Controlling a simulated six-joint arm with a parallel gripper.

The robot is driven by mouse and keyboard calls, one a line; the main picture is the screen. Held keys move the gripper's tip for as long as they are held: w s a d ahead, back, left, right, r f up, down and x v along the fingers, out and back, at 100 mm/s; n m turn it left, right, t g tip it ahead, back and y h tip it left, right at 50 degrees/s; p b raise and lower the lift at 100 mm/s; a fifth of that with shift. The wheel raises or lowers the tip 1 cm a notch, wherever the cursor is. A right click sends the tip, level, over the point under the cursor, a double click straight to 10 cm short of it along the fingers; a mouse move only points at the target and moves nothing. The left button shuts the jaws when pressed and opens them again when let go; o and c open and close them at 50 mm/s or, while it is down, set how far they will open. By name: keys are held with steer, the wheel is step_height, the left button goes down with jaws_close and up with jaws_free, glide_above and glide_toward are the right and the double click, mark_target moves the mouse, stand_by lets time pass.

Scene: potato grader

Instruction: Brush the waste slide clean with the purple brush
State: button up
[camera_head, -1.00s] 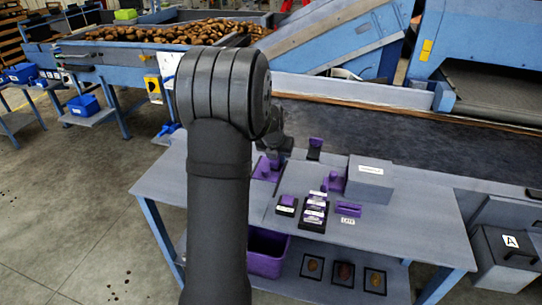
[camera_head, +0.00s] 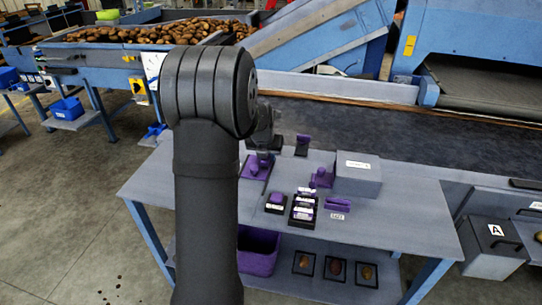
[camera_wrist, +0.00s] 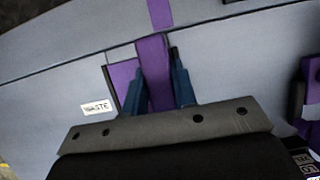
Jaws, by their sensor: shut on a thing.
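My gripper (camera_wrist: 155,88) shows in the wrist view with two dark blue fingers. It is shut on the purple brush (camera_wrist: 152,65), whose upright purple part stands between the fingers. Just left of it is a purple panel with a dark edge (camera_wrist: 120,75), next to a white WASTE label (camera_wrist: 97,107); I take this as the waste slide. The brush hides part of it, and I cannot tell whether they touch. In the head view, the gripper is small and dark at the table's back left, over a purple plate (camera_head: 250,172); my arm partly blocks the view.
The grey table (camera_head: 385,225) also holds a grey box (camera_head: 366,181), a purple piece (camera_head: 320,178), black-and-purple holders (camera_head: 303,207) and a purple-topped upright (camera_head: 303,143). A purple bin (camera_head: 258,252) sits below. A dark conveyor belt (camera_head: 400,140) runs behind the table.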

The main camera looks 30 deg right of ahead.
steer(key=shift+w+a, duration=2.45)
steer(key=shift+a, duration=0.05)
steer(key=shift+s+d, duration=0.1)
steer(key=shift+s+d, duration=3)
steer(key=shift+w+a, duration=0.1)
steer(key=shift+w+a, duration=3)
step_height(320, 180, up, 7)
